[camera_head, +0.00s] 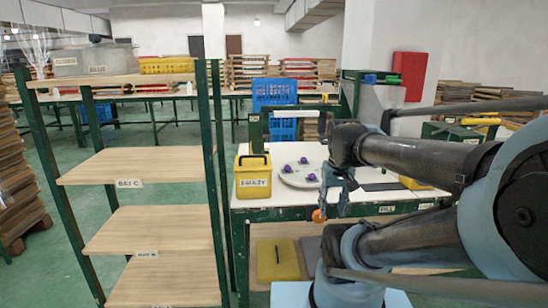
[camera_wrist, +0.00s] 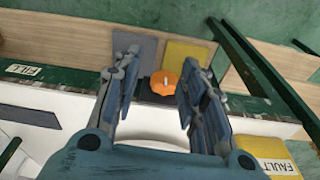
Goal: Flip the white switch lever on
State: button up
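An orange round knob (camera_wrist: 164,83) with a small white mark, possibly the white lever (camera_wrist: 166,82), sits on a dark plate (camera_wrist: 150,95) at the bench's front edge. The orange knob also shows in the head view (camera_head: 319,215), just below my gripper (camera_head: 333,203). In the wrist view my gripper (camera_wrist: 159,70) is open. Its two fingers lie to either side of the knob in the picture, and nothing is held between them. I cannot tell whether a finger touches it. The lever's position is too small to read.
A yellow FAULTY bin (camera_head: 253,178) and a white round tray (camera_head: 300,182) with purple pieces stand on the white bench (camera_head: 262,208). A green-posted wooden shelf (camera_head: 135,167) stands at left. Yellow (camera_head: 277,259) and grey (camera_head: 311,252) panels lie on the bench's lower shelf.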

jog(key=s+f, duration=0.3)
jog(key=f, duration=0.2)
notch_tip(320, 180, up, 29)
jog(key=t, duration=0.3)
send_over(267, 145)
jog(key=s, duration=0.7)
jog(key=shift+n, duration=0.3)
jog(key=x, duration=1.7)
jog(key=shift+f, duration=0.15)
grip_shut()
